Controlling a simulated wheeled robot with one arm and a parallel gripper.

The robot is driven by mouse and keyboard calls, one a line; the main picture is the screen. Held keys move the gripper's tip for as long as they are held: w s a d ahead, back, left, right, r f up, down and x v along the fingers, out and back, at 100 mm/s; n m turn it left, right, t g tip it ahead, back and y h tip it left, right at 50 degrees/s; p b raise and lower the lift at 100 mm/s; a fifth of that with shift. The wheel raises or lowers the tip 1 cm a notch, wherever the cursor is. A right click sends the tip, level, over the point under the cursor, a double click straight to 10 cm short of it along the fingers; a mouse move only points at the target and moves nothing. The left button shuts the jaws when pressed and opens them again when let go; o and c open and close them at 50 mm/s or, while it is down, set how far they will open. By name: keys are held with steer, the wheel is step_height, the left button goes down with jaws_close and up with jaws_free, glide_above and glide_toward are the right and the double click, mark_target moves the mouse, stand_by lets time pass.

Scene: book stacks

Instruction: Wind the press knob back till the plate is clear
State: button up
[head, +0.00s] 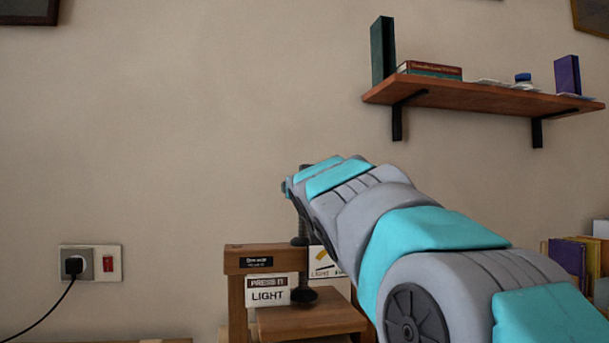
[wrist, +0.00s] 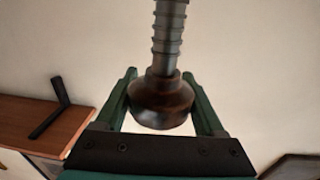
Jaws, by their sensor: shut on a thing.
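The wooden press (head: 236,262) stands at the bottom middle of the head view, with its dark vertical screw (head: 301,240). The screw's dark foot (head: 304,295) is just above or on a brown wooden board (head: 310,320); I cannot tell if they touch. In the wrist view the dark brown press knob (wrist: 161,102) sits on the end of the threaded screw (wrist: 168,35). My gripper (wrist: 160,76) has its green fingers on both sides of the knob, shut on it. In the head view my arm hides the knob and part of the press.
A wall shelf (head: 480,97) with books and a blue-capped item is at the upper right; it also shows in the wrist view (wrist: 35,122). A socket (head: 78,264) with a plugged cord is at the left. Books (head: 570,258) stand at the right.

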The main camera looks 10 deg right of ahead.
steer(key=n+y+p, duration=0.1)
steer(key=y, duration=0.1)
steer(key=a+n+y+p, duration=0.1)
steer(key=y+p, duration=0.1)
steer(key=shift+w, duration=0.1)
steer(key=n+y, duration=0.1)
steer(key=n+g+y+p, duration=0.1)
steer(key=y, duration=0.1)
steer(key=a+n+y+p, duration=0.1)
steer(key=shift+f+g+y, duration=0.25)
steer(key=shift+g+y, duration=0.05)
steer(key=shift+s+a+n+g+y, duration=0.1)
steer(key=shift+s+n+g+y, duration=0.05)
steer(key=shift+n+g+y, duration=0.65)
steer(key=shift+s+a+n+g+y, duration=0.15)
steer(key=shift+n+g+y, duration=0.3)
steer(key=shift+n+y, duration=0.5)
steer(key=shift+s+a+n+g+y, duration=0.15)
steer(key=shift+n+g+y, duration=0.55)
steer(key=shift+y, duration=0.35)
steer(key=shift+s+n+g+y, duration=0.2)
steer(key=shift+n+g+y, duration=0.75)
steer(key=shift+g, duration=0.1)
steer(key=o, duration=1.4)
steer(key=shift+r, duration=0.1)
steer(key=shift+c, duration=0.2)
